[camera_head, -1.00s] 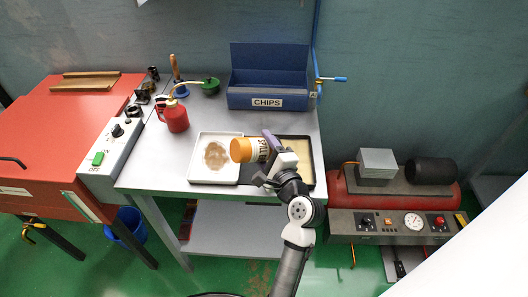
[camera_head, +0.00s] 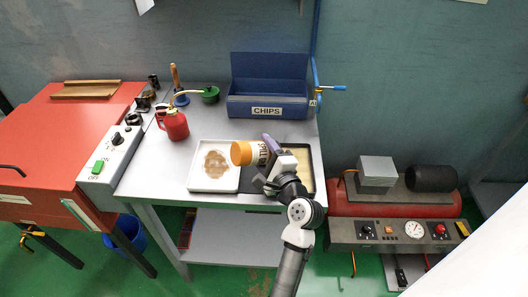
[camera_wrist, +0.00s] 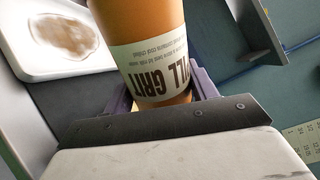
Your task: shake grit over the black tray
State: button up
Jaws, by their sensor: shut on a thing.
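The grit shaker (camera_head: 242,152) is an orange and white bottle with a label. My gripper (camera_head: 272,150) is shut on it and holds it lying on its side above the bench, cap end to the left. In the wrist view the bottle (camera_wrist: 145,30) stands between my fingers with its GRIT label upside down. The black tray (camera_head: 249,182) lies below, partly hidden by my gripper and the bottle; a beige surface shows inside it at the right. No falling grit can be made out.
A white tray (camera_head: 196,183) with a brown patch lies just left of the black tray. A red oil can (camera_head: 174,126) stands behind it. The blue CHIPS bin (camera_head: 268,75) is at the back. A red compressor (camera_head: 395,203) sits to the right.

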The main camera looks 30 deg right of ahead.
jog(key=shift+w+d, duration=0.1)
jog(key=shift+w+d, duration=0.35)
jog(key=shift+w, duration=0.3)
jog(key=shift+w+d, duration=0.35)
jog(key=shift+w, duration=0.25)
jog(key=shift+w+d, duration=0.35)
jog(key=shift+w, duration=0.3)
jog(key=shift+w+d, duration=0.4)
jog(key=shift+w, duration=0.25)
jog(key=shift+w+d, duration=0.35)
jog(key=shift+w, duration=0.3)
jog(key=shift+w+d, duration=0.4)
jog(key=shift+w, duration=0.25)
jog(key=s+r, duration=0.2)
jog(key=s, duration=0.6)
jog(key=shift+d, duration=0.2)
dwell(0.4)
jog(key=shift+a, duration=0.1)
